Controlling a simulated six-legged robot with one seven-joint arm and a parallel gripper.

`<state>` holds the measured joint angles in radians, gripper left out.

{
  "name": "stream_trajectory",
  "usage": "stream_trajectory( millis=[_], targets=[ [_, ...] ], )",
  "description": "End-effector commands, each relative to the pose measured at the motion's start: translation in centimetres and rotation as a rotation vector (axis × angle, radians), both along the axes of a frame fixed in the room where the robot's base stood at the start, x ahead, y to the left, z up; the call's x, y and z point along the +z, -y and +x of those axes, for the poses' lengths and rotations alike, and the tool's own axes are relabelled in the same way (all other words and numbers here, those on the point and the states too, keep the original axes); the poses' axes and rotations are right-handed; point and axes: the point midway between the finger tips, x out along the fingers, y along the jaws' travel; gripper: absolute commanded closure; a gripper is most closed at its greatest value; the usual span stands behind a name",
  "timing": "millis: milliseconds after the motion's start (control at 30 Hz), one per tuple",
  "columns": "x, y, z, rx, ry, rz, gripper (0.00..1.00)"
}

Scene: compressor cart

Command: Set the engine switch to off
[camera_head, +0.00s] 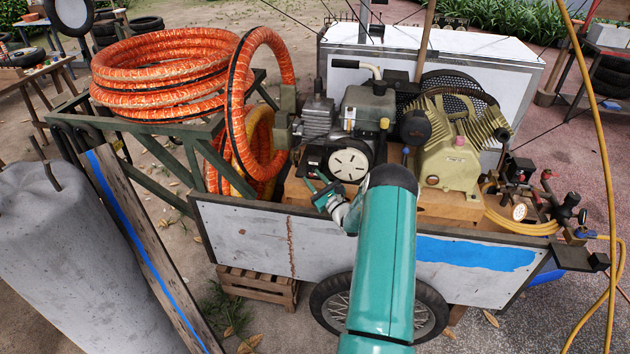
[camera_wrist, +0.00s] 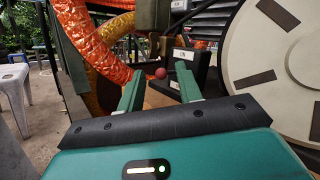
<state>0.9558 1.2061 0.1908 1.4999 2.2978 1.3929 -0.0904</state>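The engine (camera_head: 360,115), with its round pale starter cover (camera_head: 349,162), sits on the cart's wooden deck. In the wrist view a black switch box (camera_wrist: 201,72) stands left of the cover (camera_wrist: 285,60). My gripper (camera_wrist: 159,67) is open and empty. The knob appears between its fingertips, seemingly just beyond them; contact cannot be told. In the head view my gripper (camera_head: 320,186) is low in front of the engine, and I cannot make out the switch.
The cart's side panel (camera_head: 245,240) stands below my gripper. The compressor (camera_head: 455,150) is to the right of the engine.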

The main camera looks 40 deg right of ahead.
Motion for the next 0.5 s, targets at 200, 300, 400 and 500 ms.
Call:
stream_trajectory(
  millis=[200,300,400,500],
  targets=[
    [-0.2,0.1,-0.4,-0.002,-0.001,0.001,0.65],
    [-0.5,0.1,-1.5,-0.004,-0.004,0.001,0.65],
    [-0.9,0.0,-3.2,-0.005,-0.003,0.004,0.65],
    [-1.4,-0.2,-5.3,-0.006,-0.003,0.003,0.65]
  ],
)
